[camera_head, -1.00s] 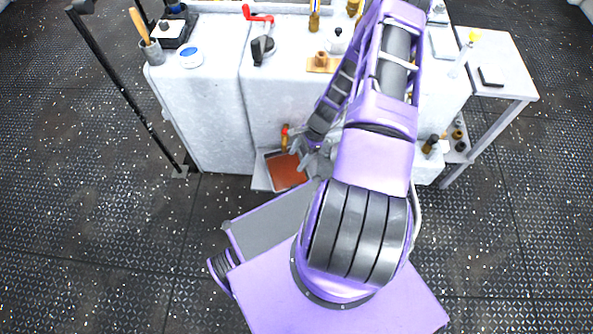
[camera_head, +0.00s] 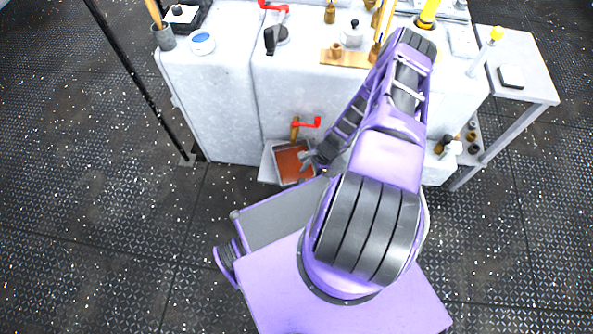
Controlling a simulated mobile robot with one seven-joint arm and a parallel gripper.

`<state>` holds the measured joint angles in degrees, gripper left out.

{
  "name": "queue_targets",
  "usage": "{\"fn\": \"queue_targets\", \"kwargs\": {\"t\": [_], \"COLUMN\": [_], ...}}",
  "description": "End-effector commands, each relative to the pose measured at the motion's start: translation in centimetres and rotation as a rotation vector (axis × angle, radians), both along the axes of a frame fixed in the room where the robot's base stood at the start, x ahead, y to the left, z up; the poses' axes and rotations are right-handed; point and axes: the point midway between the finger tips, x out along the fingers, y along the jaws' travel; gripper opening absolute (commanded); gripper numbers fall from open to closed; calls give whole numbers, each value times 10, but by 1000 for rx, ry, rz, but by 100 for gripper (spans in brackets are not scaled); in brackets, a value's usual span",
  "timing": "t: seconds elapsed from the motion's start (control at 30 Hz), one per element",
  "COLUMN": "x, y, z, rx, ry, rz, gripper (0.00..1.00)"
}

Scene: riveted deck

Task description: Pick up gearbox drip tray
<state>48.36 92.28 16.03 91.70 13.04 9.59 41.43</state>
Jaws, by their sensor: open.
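The gearbox drip tray (camera_head: 279,177) is a shallow grey metal tray with a reddish-brown inside. It sits low at the front foot of the grey-white machine housing, below the red-handled valve (camera_head: 306,123). My gripper (camera_head: 308,158) is at the tray's right side, over or close beside its right rim. Its jaws are open, and I cannot tell whether they touch the rim. My arm hides the area just right of the tray.
The grey-white housing (camera_head: 215,100) stands right behind the tray, with small fittings on top. A dark post (camera_head: 130,75) stands at the left. A side table (camera_head: 530,85) is at the right. The floor left of the tray is clear.

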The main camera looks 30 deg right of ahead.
Motion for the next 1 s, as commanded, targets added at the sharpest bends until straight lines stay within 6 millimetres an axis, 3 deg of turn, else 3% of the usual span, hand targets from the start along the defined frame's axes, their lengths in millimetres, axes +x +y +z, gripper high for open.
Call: {"fn": "queue_targets", "kwargs": {"t": [0.3, 0.63, 1.0], "x": [5, 6, 6], "y": [14, 16, 16], "z": [-42, -47, -47], "rx": [1, 0, 0], "ry": [2, 0, 0], "rz": [1, 1, 0], "gripper": [70, 70, 3]}}
